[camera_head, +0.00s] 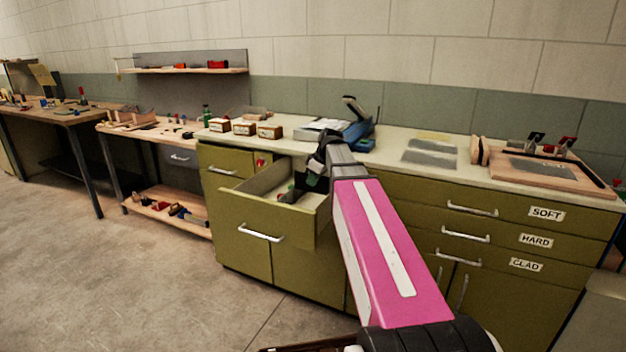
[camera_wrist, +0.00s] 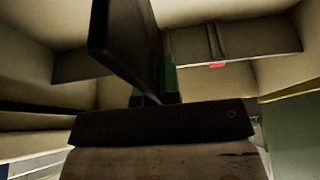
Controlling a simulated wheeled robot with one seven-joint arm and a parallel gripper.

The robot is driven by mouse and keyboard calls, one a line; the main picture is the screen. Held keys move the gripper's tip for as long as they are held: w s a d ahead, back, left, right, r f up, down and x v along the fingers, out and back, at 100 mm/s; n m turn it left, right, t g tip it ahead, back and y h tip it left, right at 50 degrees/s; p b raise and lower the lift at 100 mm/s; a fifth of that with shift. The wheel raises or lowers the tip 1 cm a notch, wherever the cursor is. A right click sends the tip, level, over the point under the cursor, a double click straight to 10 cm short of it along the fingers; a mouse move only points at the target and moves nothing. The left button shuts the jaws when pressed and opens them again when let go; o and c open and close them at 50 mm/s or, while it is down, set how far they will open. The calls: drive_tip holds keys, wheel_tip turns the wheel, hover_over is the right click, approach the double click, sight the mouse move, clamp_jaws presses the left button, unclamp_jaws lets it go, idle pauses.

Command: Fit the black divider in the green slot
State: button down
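The black divider (camera_wrist: 126,38) is a flat dark plate that stands tilted at the top middle of the wrist view. My gripper (camera_wrist: 156,98), with dark green finger parts, appears shut on its lower edge. In the head view my gripper (camera_head: 314,180) is at the right side of the open green drawer (camera_head: 262,212), over or just inside it. The divider cannot be made out clearly there. In the wrist view a grooved crosspiece (camera_wrist: 262,40) lies beyond the divider, with a red mark (camera_wrist: 217,65) below a groove. I cannot make out the green slot; the divider and fingers hide part of the crosspiece.
The drawer is pulled out from a green cabinet (camera_head: 490,260). On the worktop (camera_head: 400,134) stand several small boxes (camera_head: 244,128), a blue tool (camera_head: 358,133), grey sheets (camera_head: 430,156) and a wooden board (camera_head: 535,172). The floor (camera_head: 130,270) at left is clear.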

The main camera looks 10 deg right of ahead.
drive_tip(key=shift+f, duration=2.9)
drive_tip(key=c, duration=1.2)
unclamp_jaws()
drive_tip(key=v, duration=1)
drive_tip(key=shift+d+r, duration=0.1)
drive_tip(key=shift+r, duration=0.25)
drive_tip(key=shift+s, duration=0.1)
